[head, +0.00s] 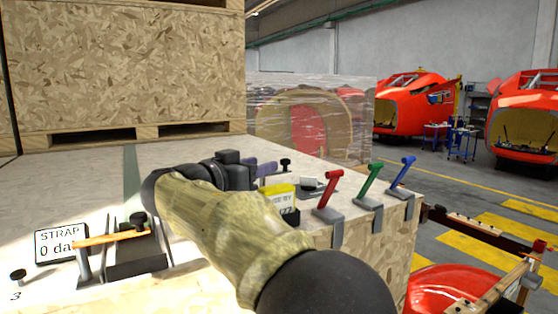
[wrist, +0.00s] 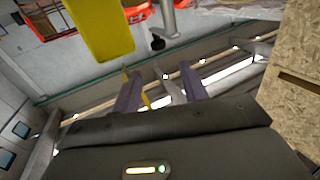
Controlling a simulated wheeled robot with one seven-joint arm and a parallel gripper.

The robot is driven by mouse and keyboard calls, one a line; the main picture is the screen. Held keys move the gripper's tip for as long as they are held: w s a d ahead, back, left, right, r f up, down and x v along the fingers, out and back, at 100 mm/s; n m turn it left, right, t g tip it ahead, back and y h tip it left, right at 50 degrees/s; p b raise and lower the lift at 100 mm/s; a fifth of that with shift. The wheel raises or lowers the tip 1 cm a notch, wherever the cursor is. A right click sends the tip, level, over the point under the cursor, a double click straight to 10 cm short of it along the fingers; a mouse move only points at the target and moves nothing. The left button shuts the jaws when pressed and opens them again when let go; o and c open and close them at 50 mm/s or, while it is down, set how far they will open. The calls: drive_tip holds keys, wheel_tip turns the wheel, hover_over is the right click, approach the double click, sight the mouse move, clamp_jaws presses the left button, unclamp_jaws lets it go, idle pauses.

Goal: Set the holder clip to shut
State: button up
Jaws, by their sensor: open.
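I cannot tell for sure which fitting is the holder clip. A yellow tag (head: 281,196) with dark print stands on the bench just right of my arm, and a yellow piece fills the upper left of the wrist view (wrist: 100,30). A small grey plate (head: 318,187) lies beyond it, by a black-topped pin (head: 285,163). My gripper (head: 264,169) is past the end of my forearm, left of these. In the wrist view its two purple fingers (wrist: 162,88) are apart with nothing held between them. My arm hides part of the bench.
Red (head: 328,190), green (head: 369,185) and blue (head: 403,175) levers stand along the bench's right edge. An orange lever (head: 108,238) and a STRAP display (head: 60,243) are at left. A wooden crate (head: 125,70) stands behind. The bench's middle left is clear.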

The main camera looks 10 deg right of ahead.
sight(282, 162)
drive_tip(key=p+x, duration=0.1)
drive_tip(key=x, duration=0.1)
drive_tip(key=p+x, duration=0.3)
drive_tip(key=x, duration=0.1)
drive_tip(key=shift+w+d+f+p, duration=0.1)
drive_tip(key=shift+w+f+p, duration=0.05)
drive_tip(key=shift+f+p, duration=0.2)
drive_tip(key=shift+w+d+f, duration=0.15)
drive_tip(key=shift+w+d, duration=0.2)
drive_tip(key=shift+d, duration=0.15)
clamp_jaws()
